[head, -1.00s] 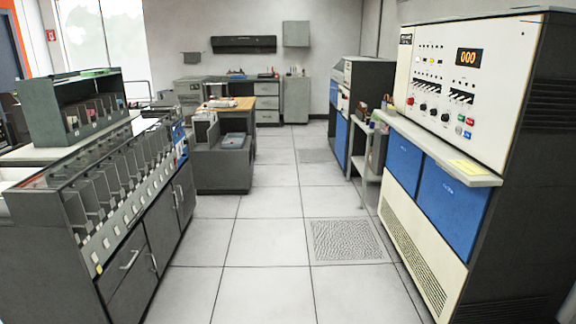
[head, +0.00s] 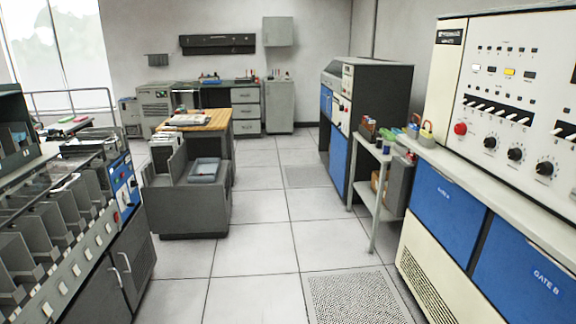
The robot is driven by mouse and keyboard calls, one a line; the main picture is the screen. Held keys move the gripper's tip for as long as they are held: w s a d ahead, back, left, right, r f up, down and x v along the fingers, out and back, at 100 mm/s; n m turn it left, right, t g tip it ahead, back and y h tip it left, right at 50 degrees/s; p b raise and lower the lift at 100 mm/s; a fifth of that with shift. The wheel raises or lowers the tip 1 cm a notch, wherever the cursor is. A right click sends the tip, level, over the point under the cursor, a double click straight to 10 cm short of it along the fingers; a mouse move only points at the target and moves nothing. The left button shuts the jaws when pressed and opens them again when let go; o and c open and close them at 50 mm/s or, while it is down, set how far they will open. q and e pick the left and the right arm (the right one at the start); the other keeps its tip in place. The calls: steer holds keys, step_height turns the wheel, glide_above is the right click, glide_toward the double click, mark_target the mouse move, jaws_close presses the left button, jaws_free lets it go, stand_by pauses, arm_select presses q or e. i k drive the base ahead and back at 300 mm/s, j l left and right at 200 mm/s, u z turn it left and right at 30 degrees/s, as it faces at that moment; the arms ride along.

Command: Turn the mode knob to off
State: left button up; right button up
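The control console (head: 520,58) stands at the right with a cream panel of lights, switches and knobs. Neither of my grippers shows in the head view.
A shelf ledge (head: 470,180) juts out below the panel. A grey side cart (head: 372,176) stands beyond the console. A card sorter (head: 70,215) lines the left, and a low grey cabinet (head: 190,205) stands mid-left. The tiled floor (head: 255,245) between is clear.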

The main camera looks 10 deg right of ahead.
mark_target(460, 128)
steer(key=i+z, duration=0.15)
steer(key=i, duration=0.35)
steer(key=i+j+z, duration=0.15)
steer(key=i, duration=0.35)
steer(key=i+j+z, duration=0.15)
steer(key=i, duration=0.35)
steer(key=i+j+z, duration=0.15)
steer(key=i, duration=0.35)
steer(key=j, duration=0.1)
